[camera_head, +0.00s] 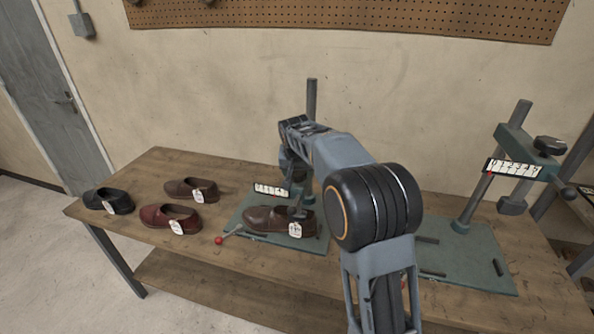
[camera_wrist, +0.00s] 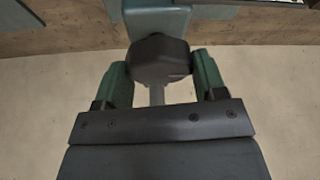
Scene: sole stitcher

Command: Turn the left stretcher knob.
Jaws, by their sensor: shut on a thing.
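The left stretcher knob is a dark, faceted knob (camera_wrist: 158,60) in the wrist view, on a green arm (camera_wrist: 157,20). My gripper (camera_wrist: 161,72) is shut on it, one green finger on each side. In the head view my arm hides this knob and my fingers. The left stretcher shows its post (camera_head: 311,98), its green base plate (camera_head: 232,222) and a white label plate (camera_head: 270,189). A brown shoe (camera_head: 268,222) with a white tag sits on that base, under the stretcher's head. How far the knob is turned cannot be told.
A second stretcher with a dark knob (camera_head: 551,145) stands at the right. Three shoes, black (camera_head: 107,201), red (camera_head: 170,214) and brown (camera_head: 186,188), lie on the wooden bench (camera_head: 150,172) at the left. A red-ball lever (camera_head: 219,240) sticks out in front.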

